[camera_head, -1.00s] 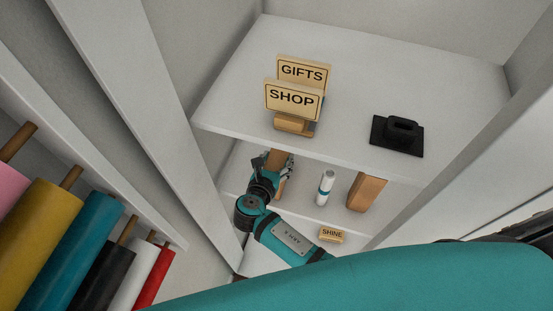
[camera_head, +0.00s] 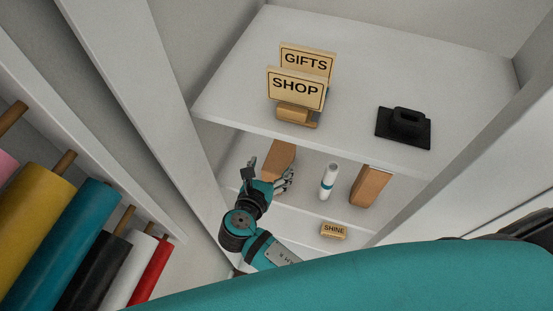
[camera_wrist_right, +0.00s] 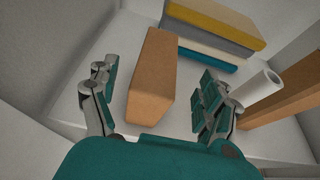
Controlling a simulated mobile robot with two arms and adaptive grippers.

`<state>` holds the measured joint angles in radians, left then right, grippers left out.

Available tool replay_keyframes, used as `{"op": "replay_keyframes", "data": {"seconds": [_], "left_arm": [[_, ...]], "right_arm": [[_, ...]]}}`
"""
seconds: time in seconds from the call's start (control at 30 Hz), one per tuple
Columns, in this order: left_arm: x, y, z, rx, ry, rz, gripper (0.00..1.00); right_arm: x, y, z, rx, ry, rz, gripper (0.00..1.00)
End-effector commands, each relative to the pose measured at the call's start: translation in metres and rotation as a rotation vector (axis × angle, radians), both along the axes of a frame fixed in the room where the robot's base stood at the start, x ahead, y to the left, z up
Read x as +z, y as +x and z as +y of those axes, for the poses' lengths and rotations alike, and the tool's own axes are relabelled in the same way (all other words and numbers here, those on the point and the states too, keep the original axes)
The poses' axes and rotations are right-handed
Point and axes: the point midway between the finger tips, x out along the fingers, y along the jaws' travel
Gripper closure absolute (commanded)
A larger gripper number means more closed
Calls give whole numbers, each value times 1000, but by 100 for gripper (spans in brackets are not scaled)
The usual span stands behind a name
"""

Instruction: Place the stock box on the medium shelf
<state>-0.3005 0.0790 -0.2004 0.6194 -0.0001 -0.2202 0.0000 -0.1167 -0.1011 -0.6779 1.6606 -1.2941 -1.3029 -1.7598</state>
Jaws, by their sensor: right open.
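The brown stock box (camera_head: 279,160) stands on the shelf below the top board, at its left side. Its top end is partly covered by the top board in the head view. My right gripper (camera_head: 268,176) is open and in front of the box. In the right wrist view the box (camera_wrist_right: 151,80) lies between the lines of the two spread fingers (camera_wrist_right: 158,102), with gaps on both sides. The fingers do not appear to touch it. The medium shelf (camera_head: 308,195) is probably this lower board. My left gripper is not in view.
A SHINE sign (camera_head: 333,231) sits lower. GIFTS and SHOP signs (camera_head: 296,92) and a black holder (camera_head: 404,127) are on the top board. Stacked sheets (camera_wrist_right: 212,32) lie behind.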

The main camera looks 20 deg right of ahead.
Motion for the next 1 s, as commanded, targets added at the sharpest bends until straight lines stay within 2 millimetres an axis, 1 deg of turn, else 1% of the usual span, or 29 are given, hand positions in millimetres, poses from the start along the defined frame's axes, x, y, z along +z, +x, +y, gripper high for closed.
{"op": "replay_keyframes", "data": {"seconds": [0.03,0.1,0.2,0.3,0.57,0.67,0.73,0.77,0.87,0.9,0.97,1.0], "left_arm": [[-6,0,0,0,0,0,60],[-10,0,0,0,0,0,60],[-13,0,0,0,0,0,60],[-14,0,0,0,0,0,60],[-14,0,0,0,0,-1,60],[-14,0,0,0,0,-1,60],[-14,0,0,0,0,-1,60],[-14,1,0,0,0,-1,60],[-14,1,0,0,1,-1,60],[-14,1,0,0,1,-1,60],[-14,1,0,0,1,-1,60],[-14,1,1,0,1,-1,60]], "right_arm": [[0,-8,7,2,4,1,19],[6,-18,13,1,4,0,19],[12,-28,19,1,2,0,19],[16,-35,24,1,2,0,19],[20,-38,25,0,0,0,19],[12,-38,26,4,12,6,19],[-9,-38,27,10,52,24,19],[-23,-38,27,11,80,35,19],[-91,-47,26,-7,236,94,19],[-124,-55,23,-31,320,126,19],[-175,-72,17,-96,460,173,19],[-207,-87,11,-157,557,202,19]]}}
